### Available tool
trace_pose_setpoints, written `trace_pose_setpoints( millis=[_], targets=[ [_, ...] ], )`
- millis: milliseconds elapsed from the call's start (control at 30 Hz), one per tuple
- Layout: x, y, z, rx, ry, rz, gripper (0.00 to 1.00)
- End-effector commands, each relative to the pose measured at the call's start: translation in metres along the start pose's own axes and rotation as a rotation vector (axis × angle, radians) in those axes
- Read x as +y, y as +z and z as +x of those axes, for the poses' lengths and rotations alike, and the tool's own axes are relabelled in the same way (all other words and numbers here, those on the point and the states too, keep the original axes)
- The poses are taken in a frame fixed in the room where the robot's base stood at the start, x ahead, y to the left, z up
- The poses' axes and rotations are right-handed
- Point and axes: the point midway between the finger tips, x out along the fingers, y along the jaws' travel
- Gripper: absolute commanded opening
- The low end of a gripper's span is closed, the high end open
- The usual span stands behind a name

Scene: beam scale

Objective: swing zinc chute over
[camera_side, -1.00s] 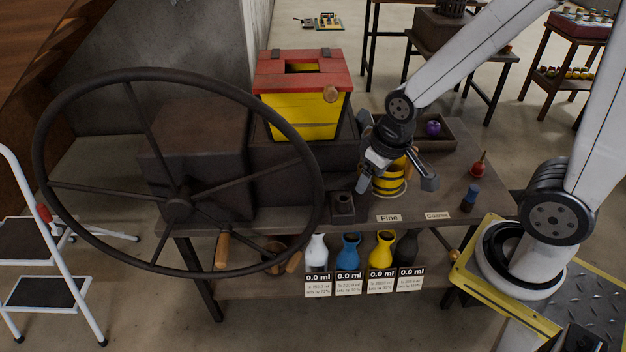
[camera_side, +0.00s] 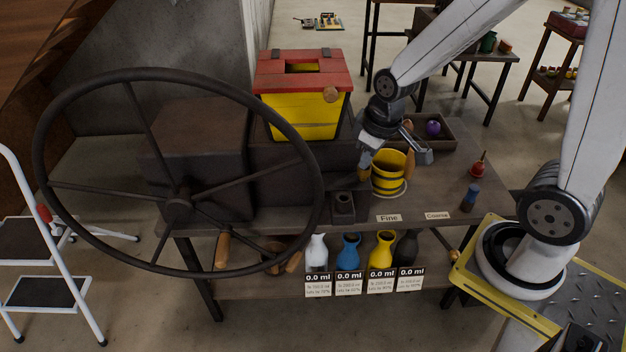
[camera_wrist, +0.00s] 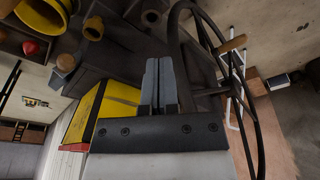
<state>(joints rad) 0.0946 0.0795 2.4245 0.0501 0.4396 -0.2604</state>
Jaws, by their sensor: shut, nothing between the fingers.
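My gripper (camera_side: 365,162) points down over the bench, just left of a yellow banded pot (camera_side: 390,174). In the wrist view its two grey fingers (camera_wrist: 160,82) lie together with nothing between them. I cannot clearly pick out a zinc chute in either view. A dark square socket block (camera_side: 343,206) stands on the bench, below and left of my gripper. The yellow hopper box (camera_side: 305,114) with a red lid stands behind at left, and its yellow side also shows in the wrist view (camera_wrist: 116,104). My wrist hides part of the bench behind it.
A large dark spoked wheel (camera_side: 178,207) fills the left front and shows at right in the wrist view (camera_wrist: 255,117). Several bottles, including a yellow one (camera_side: 382,248), stand on the lower shelf. A tray (camera_side: 447,140) holds a purple ball. The bench's right side has some clear room.

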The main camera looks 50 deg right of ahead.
Motion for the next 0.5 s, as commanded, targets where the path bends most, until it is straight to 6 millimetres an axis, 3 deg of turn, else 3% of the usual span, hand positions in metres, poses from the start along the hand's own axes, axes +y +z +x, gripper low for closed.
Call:
trace_pose_setpoints(
  millis=[500],
  targets=[
    [0.083,-0.053,-0.002,-0.035,-0.06,-0.275,0.0]
  ],
)
